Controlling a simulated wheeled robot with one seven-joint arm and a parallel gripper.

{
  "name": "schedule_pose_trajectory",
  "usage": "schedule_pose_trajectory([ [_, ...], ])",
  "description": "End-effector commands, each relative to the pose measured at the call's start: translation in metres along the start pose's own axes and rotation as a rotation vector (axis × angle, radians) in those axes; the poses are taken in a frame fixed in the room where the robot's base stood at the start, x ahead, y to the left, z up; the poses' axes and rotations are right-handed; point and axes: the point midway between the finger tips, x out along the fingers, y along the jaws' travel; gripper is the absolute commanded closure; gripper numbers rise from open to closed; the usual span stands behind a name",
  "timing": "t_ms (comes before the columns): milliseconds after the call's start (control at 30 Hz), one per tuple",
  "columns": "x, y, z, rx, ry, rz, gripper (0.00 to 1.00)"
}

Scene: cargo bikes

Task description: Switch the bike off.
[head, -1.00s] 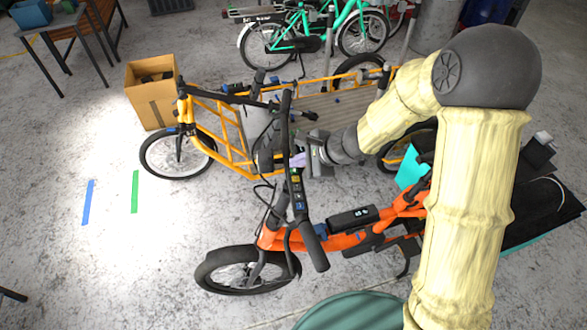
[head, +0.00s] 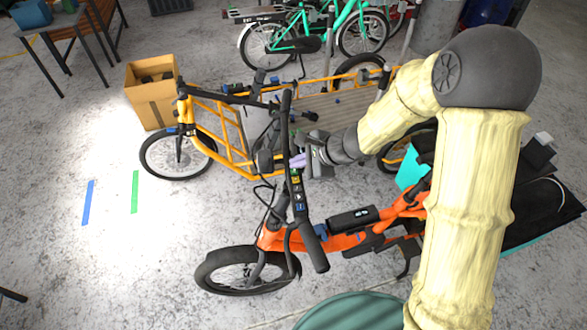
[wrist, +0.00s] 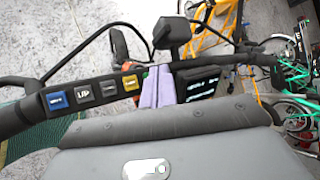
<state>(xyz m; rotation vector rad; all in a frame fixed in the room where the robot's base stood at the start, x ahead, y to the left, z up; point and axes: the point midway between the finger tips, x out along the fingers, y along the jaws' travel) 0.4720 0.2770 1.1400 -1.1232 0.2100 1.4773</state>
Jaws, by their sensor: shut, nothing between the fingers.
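The orange bike (head: 340,238) stands nearest me, its dark handlebar (head: 313,245) running across the front. On the bar is a row of buttons: a blue one (wrist: 57,100), a grey one marked UP (wrist: 83,94), another grey one (wrist: 107,88) and a yellow one (wrist: 130,83). A dark display (wrist: 197,83) with lit marks sits right of them in the wrist view. My gripper (wrist: 158,86) is shut, its purple fingertips at the bar between the yellow button and the display. It also shows in the head view (head: 298,160). Whatever lies behind the fingertips is hidden; contact cannot be told.
A yellow cargo bike (head: 225,140) stands just behind the orange one. A cardboard box (head: 153,105) is at its left, and green bikes (head: 300,42) stand at the back. Black cables and a brake lever lie close to the bar.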

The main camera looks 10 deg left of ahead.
Motion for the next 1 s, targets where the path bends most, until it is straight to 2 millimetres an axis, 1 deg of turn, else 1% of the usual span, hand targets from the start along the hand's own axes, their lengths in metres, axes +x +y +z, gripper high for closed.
schedule_pose_trajectory([
  [500,0.0013,0.0005,0.0024,-0.004,-0.002,0.003,1.0],
  [1000,0.0067,0.0039,-0.0044,-0.001,-0.001,0.0,1.0],
])
